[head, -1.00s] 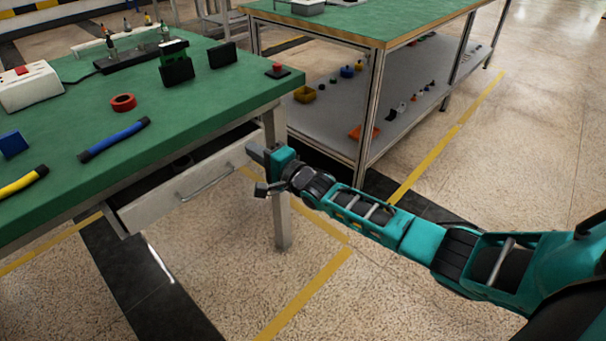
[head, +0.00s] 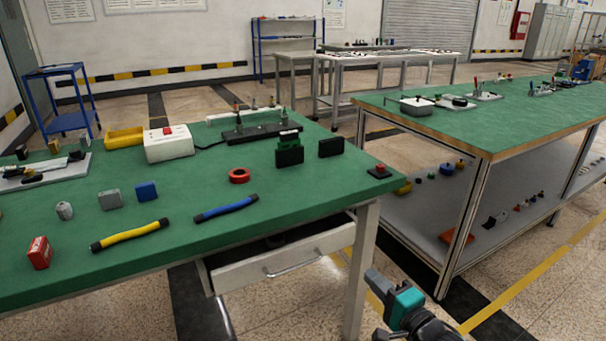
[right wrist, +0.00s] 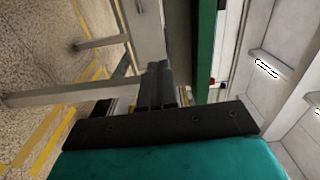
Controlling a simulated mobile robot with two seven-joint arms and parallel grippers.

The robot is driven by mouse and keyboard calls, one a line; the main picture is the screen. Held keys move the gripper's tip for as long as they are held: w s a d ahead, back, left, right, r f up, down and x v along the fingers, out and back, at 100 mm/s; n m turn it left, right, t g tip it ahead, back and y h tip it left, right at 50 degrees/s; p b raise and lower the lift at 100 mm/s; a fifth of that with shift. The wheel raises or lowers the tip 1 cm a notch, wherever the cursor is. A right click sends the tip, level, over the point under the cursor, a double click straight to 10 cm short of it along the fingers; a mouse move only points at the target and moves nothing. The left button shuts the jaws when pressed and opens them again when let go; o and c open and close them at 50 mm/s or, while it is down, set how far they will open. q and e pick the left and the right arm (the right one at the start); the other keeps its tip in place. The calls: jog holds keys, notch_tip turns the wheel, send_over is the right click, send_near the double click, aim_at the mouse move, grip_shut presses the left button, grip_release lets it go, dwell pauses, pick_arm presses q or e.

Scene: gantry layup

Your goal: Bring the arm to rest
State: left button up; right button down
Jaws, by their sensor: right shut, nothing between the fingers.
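My right gripper (head: 378,308) is at the bottom of the head view, in front of the green-topped bench (head: 330,190) and apart from its right leg. It is empty. In the right wrist view its two dark fingers (right wrist: 158,85) lie together, shut with nothing between them. The rest of my right arm is mostly cut off by the lower edge of the head view. My left gripper does not show in either view.
The bench's drawer (head: 285,262) stands partly open, left of my right gripper. Yellow and blue tools, a red ring (head: 239,175) and several small items lie on the bench. A second bench (head: 490,150) with a lower shelf stands right. Floor lies between them.

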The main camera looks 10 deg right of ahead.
jog(key=s+a+f+n+g+h, duration=0.1)
jog(key=s+a+f+n+g, duration=0.25)
jog(key=s+n, duration=0.5)
jog(key=s+a+f+n+g+h, duration=0.15)
jog(key=s+a+n, duration=0.4)
jog(key=s, duration=0.55)
pick_arm(q)
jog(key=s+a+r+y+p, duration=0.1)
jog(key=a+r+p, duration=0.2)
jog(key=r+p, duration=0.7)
jog(key=p, duration=0.4)
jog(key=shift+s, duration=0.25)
pick_arm(e)
jog(key=s+d+r+n+g+h, duration=0.1)
jog(key=s+d+r+n, duration=0.1)
jog(key=r, duration=0.7)
jog(key=shift+s+d, duration=0.55)
jog(key=shift+d, duration=0.55)
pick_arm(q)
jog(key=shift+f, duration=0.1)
pick_arm(e)
jog(key=shift+h, duration=0.25)
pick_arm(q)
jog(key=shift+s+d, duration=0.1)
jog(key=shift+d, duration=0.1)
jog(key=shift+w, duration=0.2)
